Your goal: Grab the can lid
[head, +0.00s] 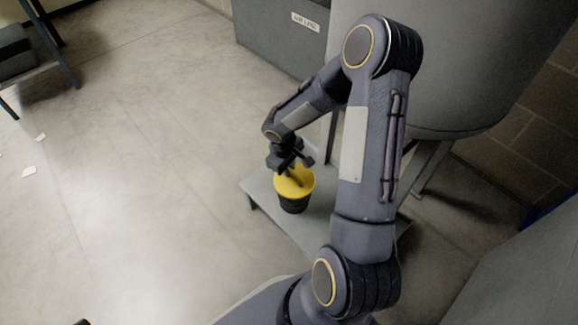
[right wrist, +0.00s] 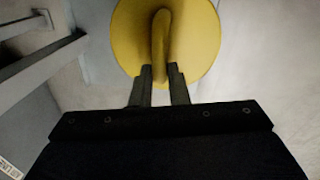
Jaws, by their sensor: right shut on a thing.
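The yellow can lid (head: 305,186) sits on top of a dark, ribbed can (head: 293,204), which stands on a low grey platform. In the right wrist view the lid (right wrist: 198,40) is a round yellow disc with a raised handle across its middle. My right gripper (head: 292,168) reaches down onto the lid from above. In the right wrist view its two fingers (right wrist: 160,72) are closed on either side of the lid's handle. The lid looks level and at the can's top; I cannot tell whether it touches the rim. My left gripper is not in view.
The low grey platform (head: 262,195) has bare surface around the can. A large grey tank (head: 455,70) on legs stands to the right. A grey cabinet (head: 270,30) with a label is behind. Open concrete floor (head: 130,170) lies to the left, with small paper scraps.

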